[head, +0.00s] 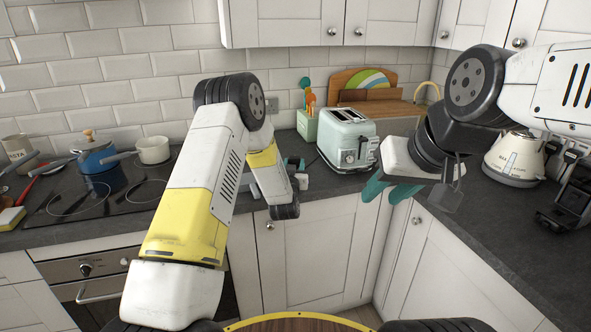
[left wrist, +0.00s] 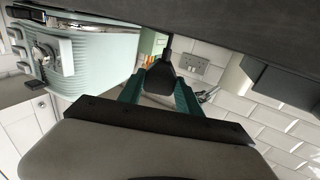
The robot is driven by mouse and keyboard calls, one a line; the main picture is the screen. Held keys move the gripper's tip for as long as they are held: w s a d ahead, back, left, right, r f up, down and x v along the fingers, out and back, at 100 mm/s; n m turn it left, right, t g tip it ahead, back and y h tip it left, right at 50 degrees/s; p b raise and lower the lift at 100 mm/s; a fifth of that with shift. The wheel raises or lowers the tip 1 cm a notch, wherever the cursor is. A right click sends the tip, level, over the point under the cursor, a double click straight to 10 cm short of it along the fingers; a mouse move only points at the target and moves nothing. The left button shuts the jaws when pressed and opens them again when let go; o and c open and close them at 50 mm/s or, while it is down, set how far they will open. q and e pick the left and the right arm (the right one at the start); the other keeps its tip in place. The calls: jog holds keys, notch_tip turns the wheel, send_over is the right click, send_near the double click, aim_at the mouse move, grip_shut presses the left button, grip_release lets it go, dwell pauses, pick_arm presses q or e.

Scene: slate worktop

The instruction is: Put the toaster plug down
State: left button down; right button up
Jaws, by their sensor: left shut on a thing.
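The black toaster plug (left wrist: 167,62) shows in the left wrist view between the teal fingers of my left gripper (left wrist: 160,85), which is shut on it. A dark cord runs up from the plug. In the head view my left wrist is behind and beside my own forearm, left of the toaster, and I cannot make out the plug there. The pale green toaster (head: 347,140) stands on the worktop; it also shows in the left wrist view (left wrist: 85,55). My right gripper (head: 388,189) has its teal fingers apart and empty, in front of the toaster.
A wall socket (head: 271,105) is behind my left arm. A utensil holder (head: 307,125) stands left of the toaster. Pans, including a blue pot (head: 95,158), are on the hob at left. A cream kettle (head: 514,158) is at right. The slate worktop (head: 470,222) is bare at front right.

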pick_arm(q)
jog(key=shift+w+d+f, duration=0.1)
jog(key=shift+w, duration=0.5)
jog(key=shift+f, duration=1.7)
jog(key=shift+f, duration=0.2)
jog(key=c, duration=0.8)
grip_release()
